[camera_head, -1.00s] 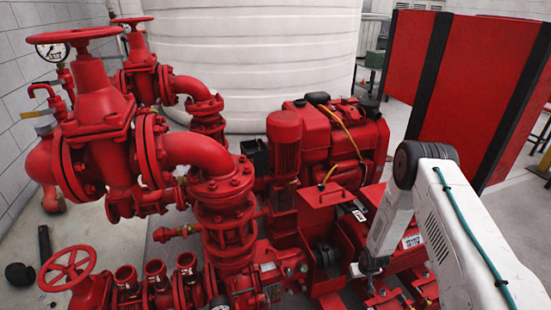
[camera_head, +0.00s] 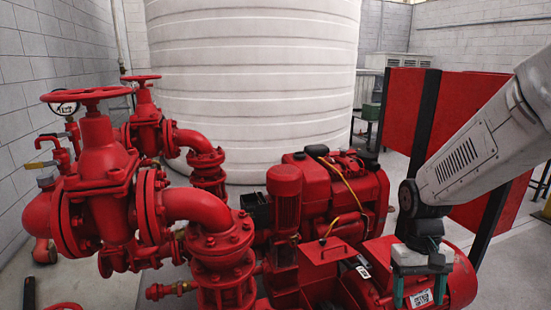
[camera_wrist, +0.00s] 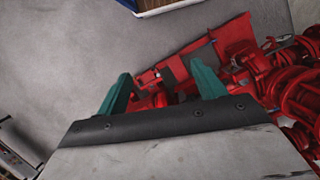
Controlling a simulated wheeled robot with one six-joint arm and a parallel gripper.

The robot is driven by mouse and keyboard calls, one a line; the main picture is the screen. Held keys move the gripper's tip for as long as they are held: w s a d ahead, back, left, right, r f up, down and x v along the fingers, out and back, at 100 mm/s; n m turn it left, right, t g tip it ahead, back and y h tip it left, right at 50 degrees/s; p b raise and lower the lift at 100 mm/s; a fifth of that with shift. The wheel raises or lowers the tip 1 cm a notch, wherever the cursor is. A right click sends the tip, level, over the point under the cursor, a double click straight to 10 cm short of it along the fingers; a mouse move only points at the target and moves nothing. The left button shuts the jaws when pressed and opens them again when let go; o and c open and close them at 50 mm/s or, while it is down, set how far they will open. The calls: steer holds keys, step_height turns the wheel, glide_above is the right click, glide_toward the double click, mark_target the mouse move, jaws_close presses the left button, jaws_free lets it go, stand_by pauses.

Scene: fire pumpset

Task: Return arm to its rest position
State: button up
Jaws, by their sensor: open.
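My white arm (camera_head: 465,160) comes in from the right edge of the head view and bends at a dark joint. My gripper (camera_head: 419,293) hangs below that joint, pointing down, in front of or above the rounded red motor (camera_head: 462,285). I cannot tell the exact gap. In the wrist view, the two green fingers of my gripper (camera_wrist: 163,80) stand well apart. Nothing shows held between them; grey floor and red machinery lie beyond.
Red valves and pipes (camera_head: 105,185) fill the left. A red engine (camera_head: 335,190) stands in the middle, before a big white tank (camera_head: 250,90). A red and black panel (camera_head: 400,110) stands behind my arm. Grey floor shows in the wrist view (camera_wrist: 60,60).

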steer(key=s+a+r+t, duration=0.3)
steer(key=s+r+t, duration=0.1)
steer(key=s+r, duration=1)
steer(key=shift+s+a+r+t, duration=0.15)
steer(key=shift+s+r+t, duration=0.2)
steer(key=shift+s, duration=0.85)
stand_by(0.4)
